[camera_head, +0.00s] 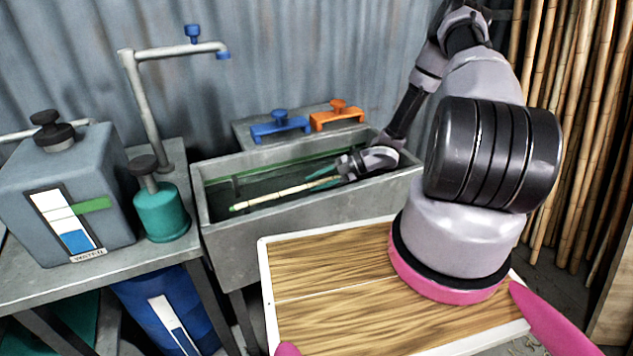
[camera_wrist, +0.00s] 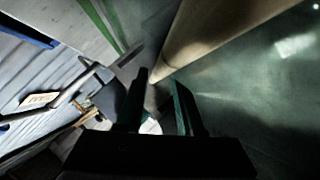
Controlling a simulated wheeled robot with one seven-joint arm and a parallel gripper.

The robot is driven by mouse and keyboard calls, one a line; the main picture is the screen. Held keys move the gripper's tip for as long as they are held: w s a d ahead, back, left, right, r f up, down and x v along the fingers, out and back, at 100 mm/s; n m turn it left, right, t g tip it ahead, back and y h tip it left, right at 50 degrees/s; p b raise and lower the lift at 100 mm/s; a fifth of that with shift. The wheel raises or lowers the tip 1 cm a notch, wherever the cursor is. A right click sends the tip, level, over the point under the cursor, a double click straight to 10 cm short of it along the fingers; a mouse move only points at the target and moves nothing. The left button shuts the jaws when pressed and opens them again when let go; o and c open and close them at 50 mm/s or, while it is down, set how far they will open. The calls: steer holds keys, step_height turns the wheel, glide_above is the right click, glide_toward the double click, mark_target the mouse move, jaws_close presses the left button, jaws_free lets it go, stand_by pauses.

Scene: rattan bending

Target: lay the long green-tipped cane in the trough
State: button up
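The long pale cane (camera_head: 282,193) lies low inside the grey trough (camera_head: 225,231), along its length, at a slight slant. Its green tip (camera_head: 236,207) is at the trough's left end. My gripper (camera_head: 322,178) reaches down into the trough from the right, at the cane's right part. In the wrist view my gripper's two dark fingers (camera_wrist: 160,85) stand apart with a gap between them. The cane (camera_wrist: 215,38) shows large beyond the fingertips, running up to the right. The cane's right end is hidden by my gripper. I cannot tell whether the fingers touch the cane.
A blue clamp (camera_head: 280,125) and an orange clamp (camera_head: 337,115) sit on a grey block behind the trough. A grey tank (camera_head: 65,190), a teal pot (camera_head: 161,213) and a tap pipe (camera_head: 140,95) stand at left. Tall canes (camera_head: 565,110) lean at right.

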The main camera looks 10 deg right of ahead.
steer(key=shift+o, duration=0.7)
